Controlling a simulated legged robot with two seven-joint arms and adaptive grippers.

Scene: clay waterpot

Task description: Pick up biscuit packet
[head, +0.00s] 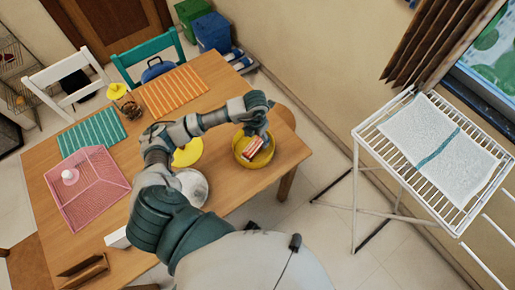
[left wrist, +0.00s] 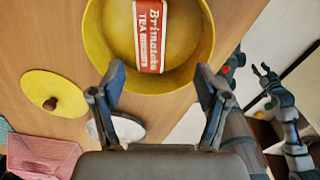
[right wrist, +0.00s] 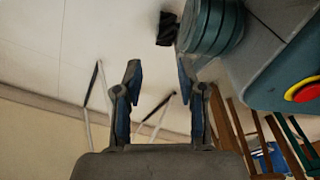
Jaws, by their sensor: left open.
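The biscuit packet (left wrist: 150,40) is a red and white box lettered "TEA". It lies in a yellow bowl (left wrist: 113,35) on the wooden table; in the head view the packet (head: 253,149) shows in the bowl (head: 241,156) near the table's right end. My left gripper (left wrist: 157,88) is open and empty. Its fingers are spread on either side of the packet's near end, with the packet apart from both. In the head view the left gripper (head: 259,127) hangs over the bowl's far side. My right gripper (right wrist: 159,78) is open and empty, away from the table, pointing over the floor.
A yellow lid (left wrist: 55,93) with a brown knob and a silver dish (head: 191,187) lie left of the bowl. A pink tray (head: 88,190), a teal striped mat (head: 92,135) and an orange mat (head: 172,91) are farther left. A drying rack (head: 360,135) stands to the right.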

